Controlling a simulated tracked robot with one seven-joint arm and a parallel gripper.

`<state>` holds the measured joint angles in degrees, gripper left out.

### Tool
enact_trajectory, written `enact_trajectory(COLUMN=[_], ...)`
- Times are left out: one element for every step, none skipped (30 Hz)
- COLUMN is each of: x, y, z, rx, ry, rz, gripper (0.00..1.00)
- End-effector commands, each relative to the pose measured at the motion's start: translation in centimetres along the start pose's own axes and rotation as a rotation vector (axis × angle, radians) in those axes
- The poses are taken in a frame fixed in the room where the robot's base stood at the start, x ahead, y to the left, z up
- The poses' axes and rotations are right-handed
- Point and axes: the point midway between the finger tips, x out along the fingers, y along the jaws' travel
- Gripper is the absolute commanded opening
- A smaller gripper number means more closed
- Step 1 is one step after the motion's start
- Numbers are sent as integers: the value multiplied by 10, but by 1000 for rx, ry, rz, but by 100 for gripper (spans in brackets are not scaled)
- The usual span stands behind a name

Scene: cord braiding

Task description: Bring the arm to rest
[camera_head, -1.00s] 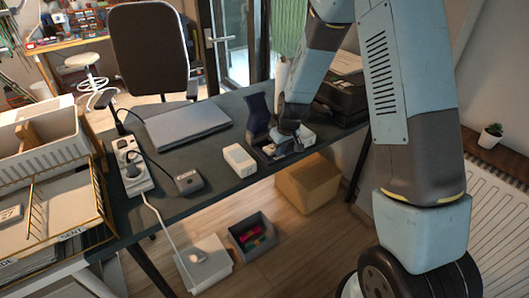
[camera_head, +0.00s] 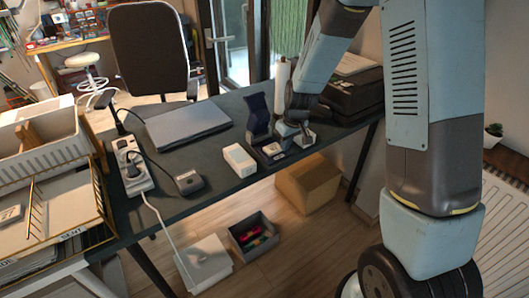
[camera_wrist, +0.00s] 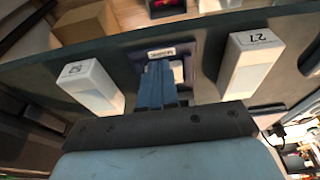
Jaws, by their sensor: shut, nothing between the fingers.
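My gripper (camera_head: 286,137) is shut and empty, low over the dark desk (camera_head: 205,158) near its front edge. It is just right of an upright dark blue stand (camera_head: 258,113). A small dark tray (camera_head: 270,157) with a pale label lies below it and also shows in the wrist view (camera_wrist: 186,50). White boxes stand on both sides: the left one (camera_head: 239,160), and one partly hidden by my gripper (camera_head: 305,138). In the wrist view a blue part reaches over the tray; I cannot tell whether it touches it.
A closed laptop (camera_head: 188,126) and a power strip (camera_head: 132,165) lie left on the desk. A black printer-like machine (camera_head: 352,95) stands at the right end. A cardboard box (camera_head: 308,183) and a grey bin (camera_head: 253,237) are on the floor.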

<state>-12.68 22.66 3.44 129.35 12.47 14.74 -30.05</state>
Motion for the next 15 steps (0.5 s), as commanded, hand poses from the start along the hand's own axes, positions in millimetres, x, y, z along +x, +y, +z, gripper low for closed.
enact_trajectory(x=[0,0,0,0,0,0,0,0,0,0,-2,-5,-9,-14,-22], y=[0,0,0,0,0,0,0,0,0,0,0,1,2,3,4], z=[0,0,0,0,0,0,0,0,0,0,0,0,0,0,0], rx=[0,0,0,0,0,0,0,0,0,0,2,4,7,11,19], ry=[0,0,0,0,0,0,0,0,0,0,2,4,6,9,15], rz=[0,0,0,0,0,0,0,0,0,0,1,2,3,5,8], gripper=[0,0,0,0,0,0,0,0,0,0,0,0,0,0,0])
